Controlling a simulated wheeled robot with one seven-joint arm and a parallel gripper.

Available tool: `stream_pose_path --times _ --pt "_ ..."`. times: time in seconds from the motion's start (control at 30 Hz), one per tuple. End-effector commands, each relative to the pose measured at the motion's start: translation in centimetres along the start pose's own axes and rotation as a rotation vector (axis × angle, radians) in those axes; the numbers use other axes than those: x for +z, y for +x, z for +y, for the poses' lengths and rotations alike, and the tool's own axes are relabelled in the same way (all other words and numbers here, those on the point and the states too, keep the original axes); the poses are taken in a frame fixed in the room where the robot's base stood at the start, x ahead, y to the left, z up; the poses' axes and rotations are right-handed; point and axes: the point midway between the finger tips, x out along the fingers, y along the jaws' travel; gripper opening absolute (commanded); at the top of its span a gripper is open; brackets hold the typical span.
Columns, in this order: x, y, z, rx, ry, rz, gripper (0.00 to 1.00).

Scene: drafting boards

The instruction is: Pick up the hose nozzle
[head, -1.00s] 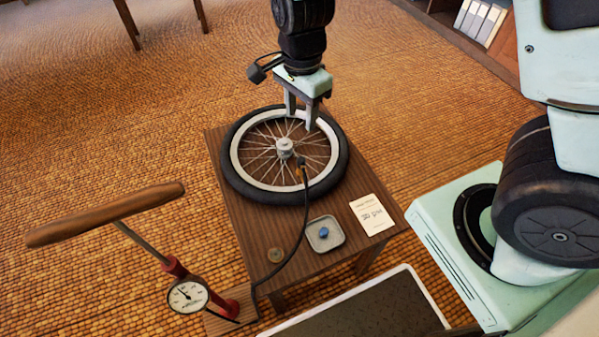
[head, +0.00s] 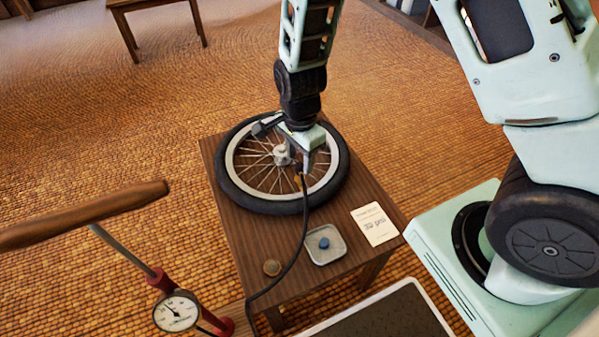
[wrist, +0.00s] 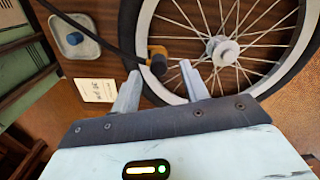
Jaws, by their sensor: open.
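The hose nozzle (wrist: 157,58), orange and black on the end of a black hose (wrist: 105,38), sits at the wheel's rim. In the head view the nozzle (head: 299,175) is partly hidden by my finger. The bicycle wheel (head: 232,186) lies flat on a small wooden table. My gripper (wrist: 160,69) is open, its fingertips either side of the nozzle in the wrist view and not closed on it. In the head view my gripper (head: 300,162) is low over the wheel, beside the hub.
A red floor pump (head: 165,283) with gauge stands at left. The hose crosses the table's front.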

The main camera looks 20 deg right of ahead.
Motion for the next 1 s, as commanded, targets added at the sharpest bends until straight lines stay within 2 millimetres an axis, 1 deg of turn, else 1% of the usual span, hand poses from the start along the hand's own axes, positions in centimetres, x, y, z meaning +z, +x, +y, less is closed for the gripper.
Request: stream_pose_path --times 0.03,0.23,0.33,0.53,0.57,0.6,0.7,1.0 --pt "-0.1 1.0 0.1 0.003 0.002 0.0 0.45" --pt "-0.2 4.0 0.2 0.003 0.001 0.0 0.45" --pt "-0.2 4.6 0.1 0.001 0.002 -0.001 0.45" --pt "-0.2 4.5 0.1 0.0 0.001 -0.001 0.45" --pt "-0.2 4.5 0.1 0.0 0.001 -0.001 0.36" --pt "-0.2 4.5 0.1 0.0 0.001 -0.001 0.25" --pt "-0.2 4.5 0.1 0.0 0.001 -0.001 0.0" --pt "-0.2 4.2 0.1 -0.001 0.001 -0.001 0.0"
